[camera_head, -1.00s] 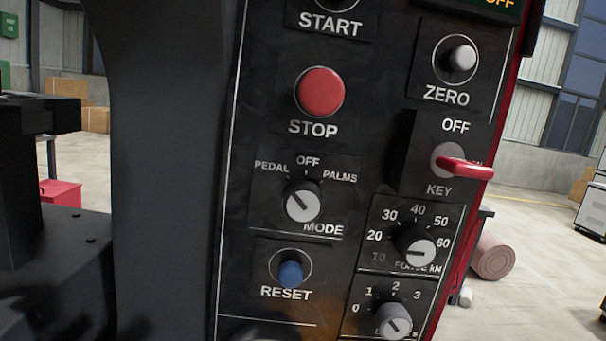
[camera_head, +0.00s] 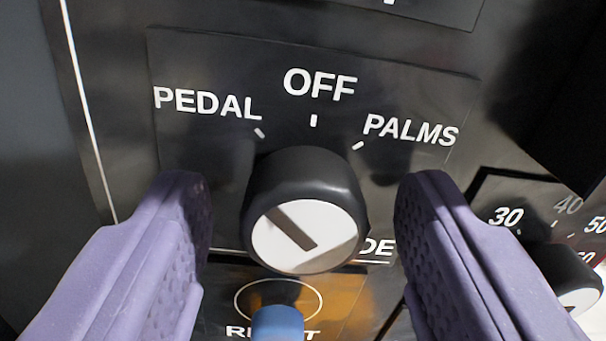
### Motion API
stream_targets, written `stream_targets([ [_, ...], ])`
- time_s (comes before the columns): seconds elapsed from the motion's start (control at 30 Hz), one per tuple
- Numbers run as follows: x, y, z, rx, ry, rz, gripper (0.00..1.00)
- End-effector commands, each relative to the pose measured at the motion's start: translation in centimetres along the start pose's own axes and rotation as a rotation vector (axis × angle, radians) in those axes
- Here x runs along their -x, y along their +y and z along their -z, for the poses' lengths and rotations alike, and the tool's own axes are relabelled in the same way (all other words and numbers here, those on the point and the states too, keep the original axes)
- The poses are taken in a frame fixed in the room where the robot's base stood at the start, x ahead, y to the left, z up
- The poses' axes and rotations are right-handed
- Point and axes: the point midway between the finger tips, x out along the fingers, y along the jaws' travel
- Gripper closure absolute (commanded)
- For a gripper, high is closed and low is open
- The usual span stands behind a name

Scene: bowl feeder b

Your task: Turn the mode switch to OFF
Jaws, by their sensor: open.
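The mode switch (camera_head: 300,235) is a round black knob with a white face on a black panel. A dark line on its face slants to the upper left, toward the PEDAL mark. The labels PEDAL, OFF and PALMS show above it, with OFF straight above the knob. The MODE label below is mostly hidden behind the knob and a finger. My gripper (camera_head: 305,190) is open, with one purple finger on each side of the knob. Visible gaps separate both fingers from it, and nothing is held.
The blue reset button (camera_head: 278,325) sits just below the mode switch, between my fingers. The force knob (camera_head: 566,275) stands out at the lower right, near my right finger. The panel above the labels is clear of knobs.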

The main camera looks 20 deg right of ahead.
Motion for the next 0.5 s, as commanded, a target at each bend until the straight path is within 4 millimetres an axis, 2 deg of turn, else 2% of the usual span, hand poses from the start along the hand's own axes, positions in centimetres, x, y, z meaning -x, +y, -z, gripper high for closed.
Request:
stream_targets([
  [0.2, -0.05, 0.0, 0.04, 0.0, 0.0, 0.0, 0.39],
  [0.43, -0.03, 0.01, 0.04, 0.0, 0.0, 0.0, 0.92],
  [0.5, -0.03, 0.01, 0.04, 0.0, 0.0, 0.0, 0.95],
])
